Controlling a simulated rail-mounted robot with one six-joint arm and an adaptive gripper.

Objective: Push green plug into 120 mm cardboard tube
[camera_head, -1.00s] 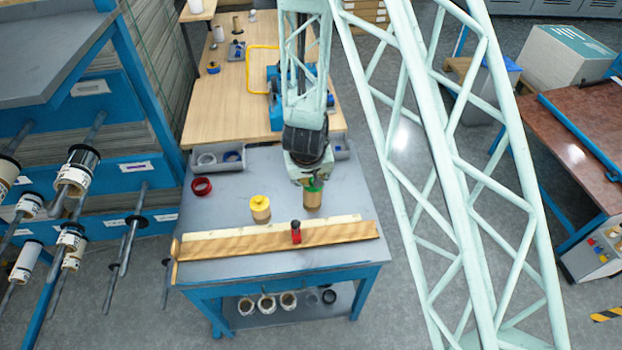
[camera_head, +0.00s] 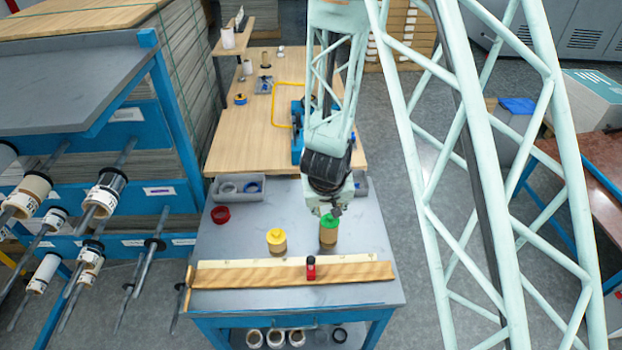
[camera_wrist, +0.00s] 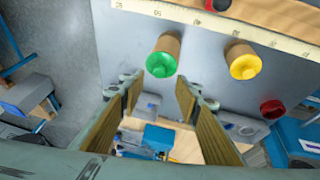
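The 120 mm cardboard tube (camera_head: 329,237) stands upright on the grey table, with the green plug (camera_head: 329,221) at its top end. In the wrist view the green plug (camera_wrist: 160,64) covers the near end of the brown tube (camera_wrist: 169,43). How deep the plug sits cannot be told. My gripper (camera_wrist: 158,88) is open, with nothing between its fingers. The plug lies just beyond the fingertips, apart from them. In the head view my gripper (camera_head: 333,208) is just above and behind the plug, its fingers hard to make out.
A tube with a yellow plug (camera_head: 276,239) stands to the left, and a red ring (camera_head: 221,214) lies further left. A wooden rail with a scale (camera_head: 230,275) and a red stop (camera_head: 311,268) runs along the front. Grey bins (camera_head: 238,187) stand behind.

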